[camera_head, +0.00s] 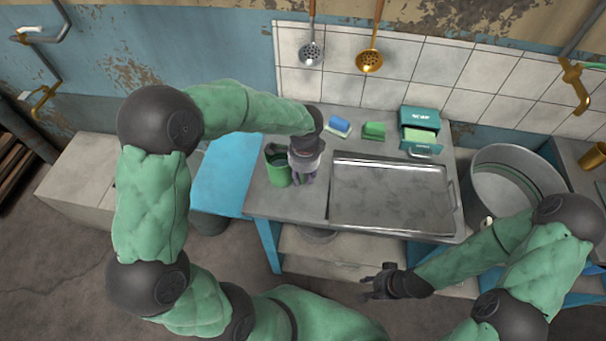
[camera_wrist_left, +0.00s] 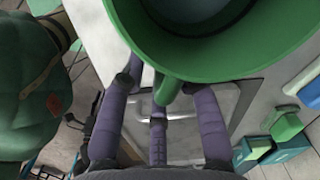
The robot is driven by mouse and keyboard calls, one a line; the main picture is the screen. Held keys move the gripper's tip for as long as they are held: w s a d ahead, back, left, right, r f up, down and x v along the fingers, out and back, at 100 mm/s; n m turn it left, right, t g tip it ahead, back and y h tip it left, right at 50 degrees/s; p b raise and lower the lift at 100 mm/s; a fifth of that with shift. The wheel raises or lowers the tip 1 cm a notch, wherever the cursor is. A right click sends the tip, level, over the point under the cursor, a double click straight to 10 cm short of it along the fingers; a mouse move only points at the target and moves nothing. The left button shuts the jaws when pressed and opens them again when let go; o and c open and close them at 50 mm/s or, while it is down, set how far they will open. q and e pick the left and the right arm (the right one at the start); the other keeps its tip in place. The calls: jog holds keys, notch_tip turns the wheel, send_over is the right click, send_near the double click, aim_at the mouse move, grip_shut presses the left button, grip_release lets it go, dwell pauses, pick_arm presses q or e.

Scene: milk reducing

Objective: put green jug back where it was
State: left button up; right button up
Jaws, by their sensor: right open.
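The green jug (camera_head: 278,170) is at the left end of the metal counter, upright or nearly so. In the left wrist view its wide green rim (camera_wrist_left: 270,55) fills the top, and its handle (camera_wrist_left: 168,90) points toward my fingers. My left gripper (camera_head: 304,178) reaches down just right of the jug. Its purple fingers (camera_wrist_left: 160,115) lie around the handle; whether they press on it I cannot tell. Whether the jug's base touches the counter is unclear. My right gripper (camera_head: 378,284) is open and empty, low in front of the counter.
A metal tray (camera_head: 392,197) lies right of my left gripper. Behind it are a blue sponge (camera_head: 339,126), a green sponge (camera_head: 374,131) and a teal box (camera_head: 420,130). A large metal pot (camera_head: 515,190) stands at right. Two ladles hang on the tiled wall.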

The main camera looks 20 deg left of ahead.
pick_arm(q)
jog(key=r+p, duration=0.1)
jog(key=r, duration=0.3)
jog(key=r+p, duration=0.1)
jog(key=r, duration=0.3)
jog(key=r+p, duration=0.1)
jog(key=r, duration=0.3)
jog(key=shift+d+r+p, duration=0.2)
jog(key=shift+d+p, duration=0.05)
jog(key=shift+p, duration=0.15)
jog(key=shift+s+f, duration=0.1)
